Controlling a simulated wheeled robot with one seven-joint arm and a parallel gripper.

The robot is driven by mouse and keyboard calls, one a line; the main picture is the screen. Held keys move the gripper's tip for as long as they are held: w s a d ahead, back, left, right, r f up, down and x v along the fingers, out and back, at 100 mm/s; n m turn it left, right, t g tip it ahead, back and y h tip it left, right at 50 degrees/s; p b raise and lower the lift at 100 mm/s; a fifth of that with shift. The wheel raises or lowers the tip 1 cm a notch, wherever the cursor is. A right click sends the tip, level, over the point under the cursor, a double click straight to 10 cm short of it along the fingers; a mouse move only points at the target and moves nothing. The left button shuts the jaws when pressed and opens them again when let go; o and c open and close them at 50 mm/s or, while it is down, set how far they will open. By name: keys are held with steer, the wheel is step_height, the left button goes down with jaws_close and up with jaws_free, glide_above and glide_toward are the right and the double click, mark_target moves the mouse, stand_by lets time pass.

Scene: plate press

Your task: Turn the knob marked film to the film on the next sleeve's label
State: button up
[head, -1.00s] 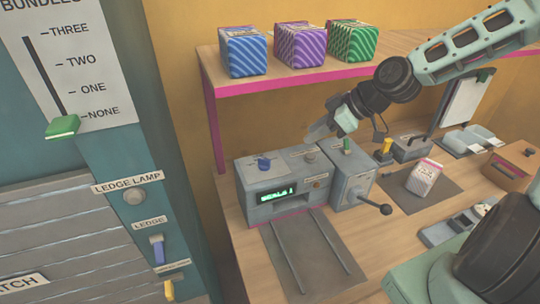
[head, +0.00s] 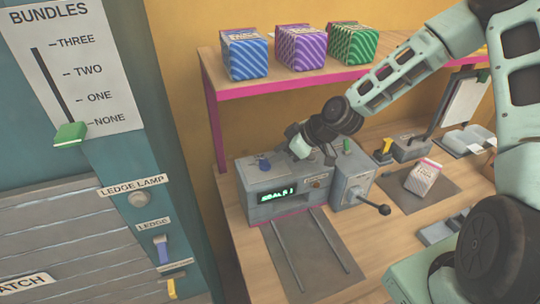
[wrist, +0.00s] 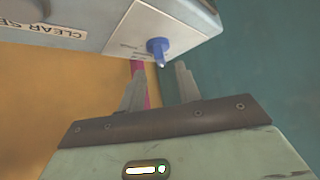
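In the head view my gripper (head: 294,142) is just right of the knob and above the machine's back edge. A white sleeve with a pink top (head: 424,177) stands on a dark mat; its label is too small to read.
The machine has a green-lit display (head: 277,195) and an orange button (head: 316,183). A lever with a black ball (head: 384,209) sticks out at right. Several striped boxes stand on the shelf (head: 290,78) above. The railed mat (head: 312,260) in front is empty.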

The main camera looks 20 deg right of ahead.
mark_target(265, 163)
steer(key=shift+p+x, duration=0.4)
steer(key=shift+x, duration=1.7)
steer(key=shift+c, duration=0.3)
jaws_close()
